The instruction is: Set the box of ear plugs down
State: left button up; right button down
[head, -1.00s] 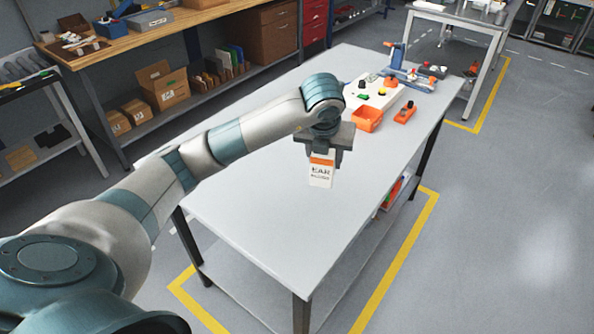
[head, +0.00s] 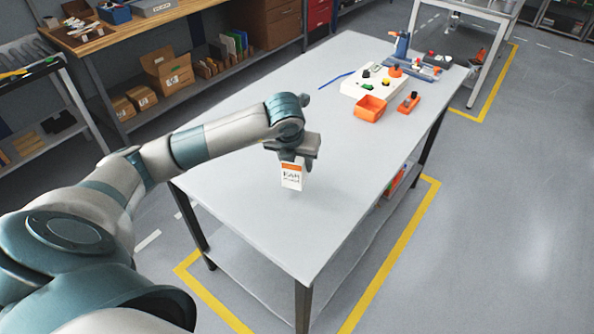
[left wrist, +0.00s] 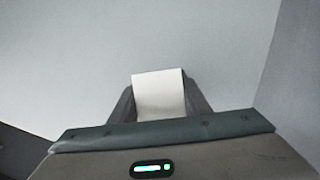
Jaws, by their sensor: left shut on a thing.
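The box of ear plugs (head: 292,176) is a small white carton with an orange band and dark lettering. My left gripper (head: 292,160) is shut on its upper end and holds it roughly upright over the grey table (head: 240,215). I cannot tell whether the box's lower end touches the tabletop. In the left wrist view the pale end of the box (left wrist: 159,95) sits between the two dark fingers of my left gripper (left wrist: 160,100), with the grey tabletop (left wrist: 90,50) behind it. My right gripper is not in view.
Toward the table's far end are an orange bin (head: 370,108), a white control box (head: 374,84) with buttons, an orange piece (head: 409,102) and a blue fixture (head: 402,47). A blue strip (head: 337,80) lies beside the control box. The near half of the table is clear.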

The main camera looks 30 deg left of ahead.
pick_arm(q)
notch_tip(320, 180, down, 3)
jog(key=shift+r+p, duration=0.15)
jog(key=shift+p, duration=0.55)
jog(key=shift+f, duration=0.5)
jog(key=shift+f, duration=0.2)
jog(key=o, duration=1.1)
jog(key=shift+r, duration=0.1)
jog(key=shift+r, duration=0.2)
